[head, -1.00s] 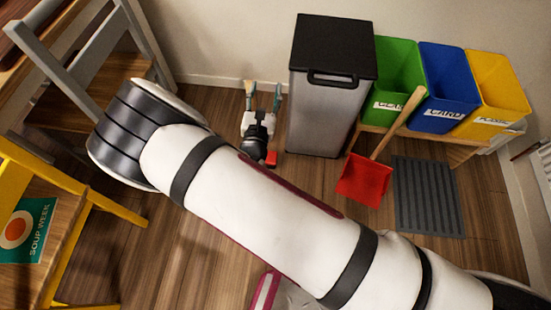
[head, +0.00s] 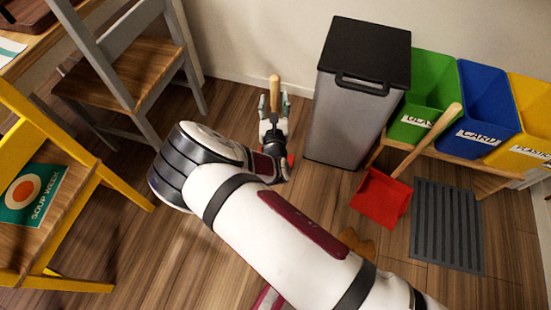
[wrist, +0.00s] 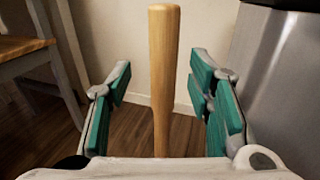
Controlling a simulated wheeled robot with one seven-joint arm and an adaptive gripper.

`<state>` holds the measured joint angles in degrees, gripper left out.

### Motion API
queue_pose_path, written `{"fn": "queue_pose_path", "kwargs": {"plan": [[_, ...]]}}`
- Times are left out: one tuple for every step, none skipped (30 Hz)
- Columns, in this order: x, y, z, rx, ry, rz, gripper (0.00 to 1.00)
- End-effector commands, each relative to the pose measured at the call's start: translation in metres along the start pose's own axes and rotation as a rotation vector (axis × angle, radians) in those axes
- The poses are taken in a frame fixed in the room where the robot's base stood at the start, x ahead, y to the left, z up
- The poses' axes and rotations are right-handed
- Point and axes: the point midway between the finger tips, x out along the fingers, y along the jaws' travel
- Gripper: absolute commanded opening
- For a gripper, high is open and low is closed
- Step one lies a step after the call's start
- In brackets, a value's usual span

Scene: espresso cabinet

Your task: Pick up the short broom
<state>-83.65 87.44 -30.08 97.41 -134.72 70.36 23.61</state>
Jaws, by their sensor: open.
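The short broom's pale wooden handle (head: 274,88) stands upright near the wall, left of the grey bin. It also shows close up in the wrist view (wrist: 163,75), rising between my fingers. My gripper (head: 273,101) is open around the handle. In the wrist view, its teal-padded fingers (wrist: 162,100) stand on either side, with visible gaps to the wood. The broom's lower end is hidden behind my gripper and arm; a bit of red shows beside my wrist.
A grey bin with a black lid (head: 358,95) stands close right of my gripper. A red dustpan (head: 381,198) leans by the green, blue and yellow bins. A grey chair (head: 140,75) and yellow chair (head: 70,190) stand left.

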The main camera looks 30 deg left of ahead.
Motion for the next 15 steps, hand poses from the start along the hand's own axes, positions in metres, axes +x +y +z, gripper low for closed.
{"fn": "queue_pose_path", "kwargs": {"plan": [[0.003,-0.001,-0.001,0.000,0.000,0.000,0.47],[0.006,-0.001,-0.001,0.000,-0.001,-0.001,0.47],[0.010,-0.002,-0.002,0.000,-0.001,-0.001,0.47],[0.014,-0.002,-0.002,0.000,-0.002,-0.001,0.47],[0.018,-0.003,-0.002,0.000,-0.002,-0.002,0.47],[0.024,-0.004,-0.003,0.001,-0.003,-0.002,0.47],[0.028,-0.004,-0.003,0.001,-0.002,-0.002,0.47],[0.032,-0.005,-0.004,0.000,-0.001,-0.002,0.47],[0.038,-0.005,-0.003,0.001,-0.002,-0.002,0.47],[0.041,-0.004,-0.003,0.001,-0.002,-0.001,0.47],[0.044,-0.004,-0.003,0.001,-0.001,-0.001,0.47],[0.047,-0.004,-0.003,0.001,-0.001,-0.002,0.47],[0.049,-0.004,-0.002,0.001,-0.001,-0.001,0.47],[0.051,-0.004,-0.002,0.000,-0.001,-0.001,0.47],[0.052,-0.004,-0.001,0.000,-0.001,-0.001,0.47]]}}
